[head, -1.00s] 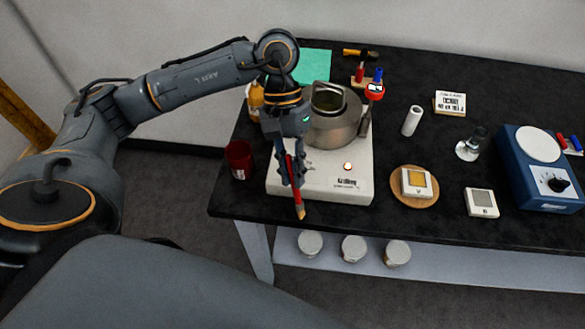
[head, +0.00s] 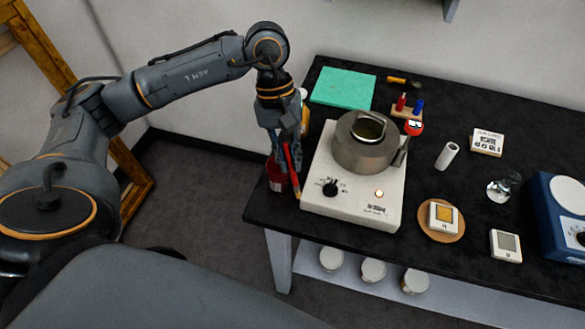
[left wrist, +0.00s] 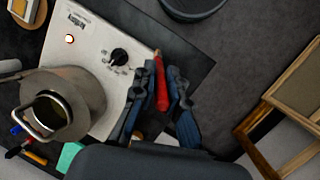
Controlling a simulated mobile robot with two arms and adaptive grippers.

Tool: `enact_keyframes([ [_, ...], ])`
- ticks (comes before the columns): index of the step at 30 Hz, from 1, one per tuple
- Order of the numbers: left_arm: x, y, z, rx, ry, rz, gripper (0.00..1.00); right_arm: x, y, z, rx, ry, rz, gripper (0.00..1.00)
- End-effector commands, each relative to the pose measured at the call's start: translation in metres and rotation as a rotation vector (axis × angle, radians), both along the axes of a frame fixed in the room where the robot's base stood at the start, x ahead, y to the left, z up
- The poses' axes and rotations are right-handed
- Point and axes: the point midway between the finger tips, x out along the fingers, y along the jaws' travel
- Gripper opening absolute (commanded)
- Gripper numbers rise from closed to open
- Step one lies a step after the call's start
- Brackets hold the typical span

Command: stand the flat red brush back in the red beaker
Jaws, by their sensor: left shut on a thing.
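The flat red brush (head: 291,163) is held in my left gripper (head: 285,166), slanting with its pale tip down. In the left wrist view the brush (left wrist: 161,84) shows between the fingers of the left gripper (left wrist: 166,82), which are shut on it. The red beaker (head: 275,184) stands near the table's left front edge, partly hidden behind the gripper and brush. I cannot tell whether the brush tip is beside, above or in front of the beaker. My right gripper is not in view.
A white hotplate (head: 345,205) with a metal pot (head: 364,152) stands just right of the gripper. A bottle (head: 305,118) is behind the gripper. A green mat (head: 344,88) lies at the back. The floor left of the table is open.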

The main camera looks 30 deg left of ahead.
Motion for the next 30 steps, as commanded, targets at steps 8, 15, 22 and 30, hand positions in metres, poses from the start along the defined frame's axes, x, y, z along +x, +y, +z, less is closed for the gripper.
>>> enact_keyframes([
  [8,0.032,0.037,0.074,0.150,0.014,0.438,0.00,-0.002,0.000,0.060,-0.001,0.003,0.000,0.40],
  [15,0.045,0.057,0.097,0.224,0.053,0.662,0.00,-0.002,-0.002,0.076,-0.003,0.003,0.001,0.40],
  [22,0.046,0.058,0.081,0.231,0.059,0.685,0.00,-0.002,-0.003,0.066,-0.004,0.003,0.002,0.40],
  [30,0.046,0.058,0.048,0.231,0.059,0.683,0.00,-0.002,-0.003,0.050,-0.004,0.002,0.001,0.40],
])
